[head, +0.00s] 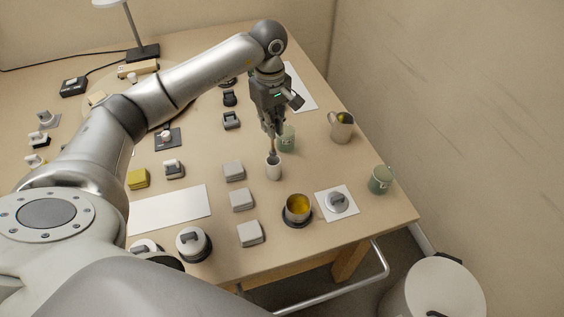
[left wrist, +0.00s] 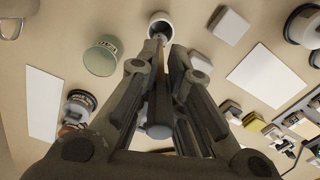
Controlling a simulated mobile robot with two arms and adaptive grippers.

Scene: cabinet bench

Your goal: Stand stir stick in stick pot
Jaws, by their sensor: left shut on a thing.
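The stick pot, a small white cup (head: 273,170), stands upright on the table right of centre; it also shows at the top of the left wrist view (left wrist: 152,33). My left gripper (head: 271,131) is above the pot, pointing down, shut on the stir stick. The stick (head: 272,147) is thin and brownish and hangs roughly upright. In the left wrist view the stick (left wrist: 160,62) runs between the fingers, its far end at the pot's mouth. I cannot tell how deep the tip is inside. My right gripper is not in view.
A green cup (head: 286,139) stands close behind the pot. A metal pitcher (head: 342,127), another green cup (head: 381,180) and a cup with yellow contents (head: 298,208) stand to the right and front. Grey blocks (head: 234,171) line the left side. A white sheet (head: 170,209) lies at front left.

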